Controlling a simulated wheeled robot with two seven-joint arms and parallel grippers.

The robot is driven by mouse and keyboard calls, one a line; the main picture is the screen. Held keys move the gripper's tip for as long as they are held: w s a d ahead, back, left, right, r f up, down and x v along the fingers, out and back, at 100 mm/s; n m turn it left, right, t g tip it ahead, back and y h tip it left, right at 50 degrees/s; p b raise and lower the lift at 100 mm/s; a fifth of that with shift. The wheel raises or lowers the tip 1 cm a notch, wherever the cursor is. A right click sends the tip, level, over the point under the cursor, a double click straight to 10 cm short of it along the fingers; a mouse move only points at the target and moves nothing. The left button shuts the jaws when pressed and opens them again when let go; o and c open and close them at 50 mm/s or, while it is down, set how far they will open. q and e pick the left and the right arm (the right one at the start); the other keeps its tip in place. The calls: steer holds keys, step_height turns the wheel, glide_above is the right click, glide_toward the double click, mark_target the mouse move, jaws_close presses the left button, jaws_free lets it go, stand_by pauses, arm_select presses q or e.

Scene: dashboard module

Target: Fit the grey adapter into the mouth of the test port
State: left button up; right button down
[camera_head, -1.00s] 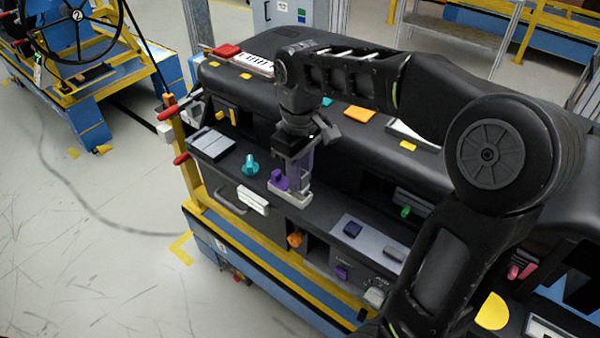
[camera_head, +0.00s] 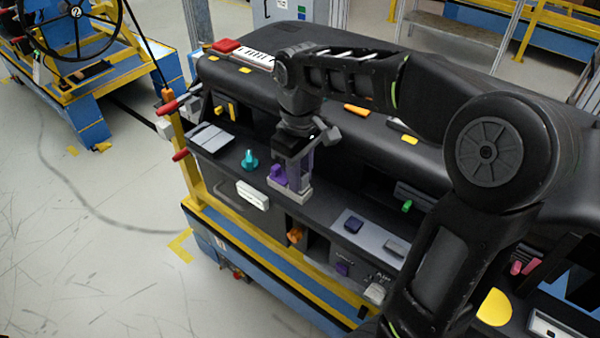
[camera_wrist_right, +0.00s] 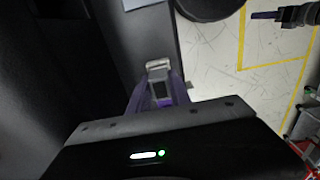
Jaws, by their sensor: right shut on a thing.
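My right gripper (camera_head: 292,180), with purple fingers, points down over the front ledge of the dashboard module. It is shut on the grey adapter, a light grey piece (camera_wrist_right: 159,68) between the purple fingers in the right wrist view. A pale grey block also shows at the fingertips in the head view (camera_head: 292,192); fingers and arm partly hide it. I cannot tell whether it touches the ledge. I cannot surely pick out the test port. What looks like my left gripper (camera_wrist_right: 280,15) shows at the top right of the right wrist view, over the floor; its jaws are unclear.
A teal knob (camera_head: 250,161) stands on the ledge left of the gripper. A white block (camera_head: 253,195) and an orange knob (camera_head: 295,235) are on the front face. A grey panel with a dark blue button (camera_head: 353,225) is to the right. Open floor lies left.

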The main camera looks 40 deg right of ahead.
steer(key=shift+f+b, duration=0.35)
steer(key=shift+f, duration=0.25)
steer(key=c, duration=1.1)
jaws_free()
step_height(320, 180, up, 5)
steer(key=shift+r+b, duration=0.1)
steer(key=shift+b, duration=0.2)
steer(key=shift+r+p, duration=0.85)
steer(key=shift+r, duration=0.05)
steer(key=shift+r+p, duration=0.4)
steer(key=shift+r, duration=0.05)
